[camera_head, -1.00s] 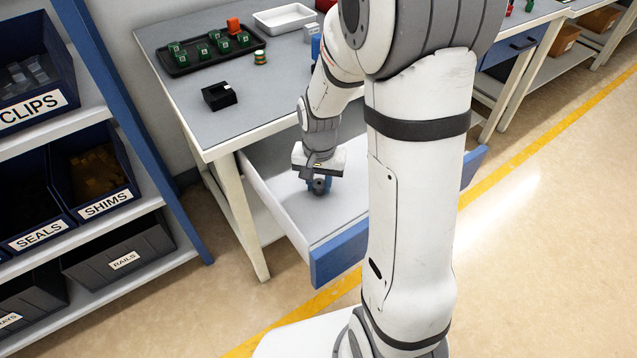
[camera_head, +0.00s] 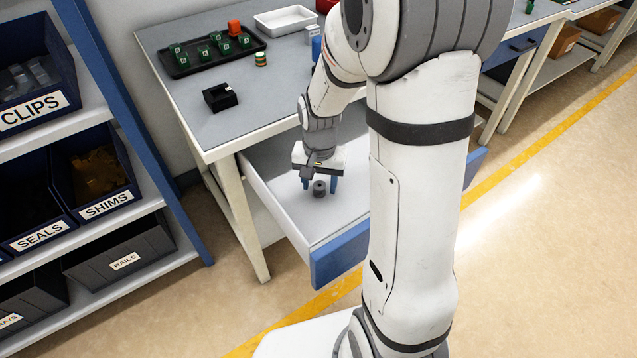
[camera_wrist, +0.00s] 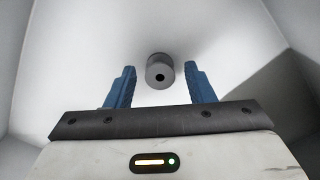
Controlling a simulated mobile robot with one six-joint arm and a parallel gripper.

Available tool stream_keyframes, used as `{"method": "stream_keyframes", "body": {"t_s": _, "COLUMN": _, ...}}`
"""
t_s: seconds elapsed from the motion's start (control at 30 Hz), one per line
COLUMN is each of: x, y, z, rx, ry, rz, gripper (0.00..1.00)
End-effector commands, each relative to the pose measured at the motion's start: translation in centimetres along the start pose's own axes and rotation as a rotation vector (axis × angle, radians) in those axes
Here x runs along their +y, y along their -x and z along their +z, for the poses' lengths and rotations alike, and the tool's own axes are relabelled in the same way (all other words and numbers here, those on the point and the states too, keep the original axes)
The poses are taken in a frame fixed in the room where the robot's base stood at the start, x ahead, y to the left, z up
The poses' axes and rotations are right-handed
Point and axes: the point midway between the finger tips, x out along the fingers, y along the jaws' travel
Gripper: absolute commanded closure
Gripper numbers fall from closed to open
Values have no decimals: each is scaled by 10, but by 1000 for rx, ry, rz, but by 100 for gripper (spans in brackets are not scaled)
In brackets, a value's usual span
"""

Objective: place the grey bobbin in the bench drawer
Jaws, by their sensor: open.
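The grey bobbin (camera_head: 319,188) stands on the white floor of the open bench drawer (camera_head: 338,258). In the wrist view the bobbin (camera_wrist: 160,72) shows its round end with a dark centre hole. My gripper (camera_head: 320,184) is open above the drawer floor. In the wrist view its blue fingers (camera_wrist: 160,80) are spread on either side of the bobbin, with a gap visible on each side. The drawer's blue front is pulled out from the bench. My arm hides part of the drawer on the right.
The grey bench top (camera_head: 252,113) bears a black tray (camera_head: 180,68) of green parts, a black block (camera_head: 219,97), a striped spool (camera_head: 261,59) and a white tray (camera_head: 285,18). A shelf rack (camera_head: 101,90) with labelled bins stands at the left.

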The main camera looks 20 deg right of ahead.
Motion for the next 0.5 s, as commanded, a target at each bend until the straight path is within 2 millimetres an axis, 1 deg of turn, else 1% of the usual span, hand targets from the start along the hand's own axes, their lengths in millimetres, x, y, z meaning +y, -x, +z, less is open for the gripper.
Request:
{"method": "stream_keyframes", "body": {"t_s": 0.03, "x": 0, "y": 11, "z": -1, "rx": 3, "ry": 0, "rz": -2, "gripper": 51}}
{"method": "stream_keyframes", "body": {"t_s": 0.3, "x": 0, "y": 70, "z": -1, "rx": 4, "ry": -1, "rz": -2, "gripper": 51}}
{"method": "stream_keyframes", "body": {"t_s": 0.4, "x": 0, "y": 89, "z": -1, "rx": 4, "ry": -1, "rz": -2, "gripper": 51}}
{"method": "stream_keyframes", "body": {"t_s": 0.5, "x": 0, "y": 102, "z": -1, "rx": 3, "ry": -1, "rz": -2, "gripper": 51}}
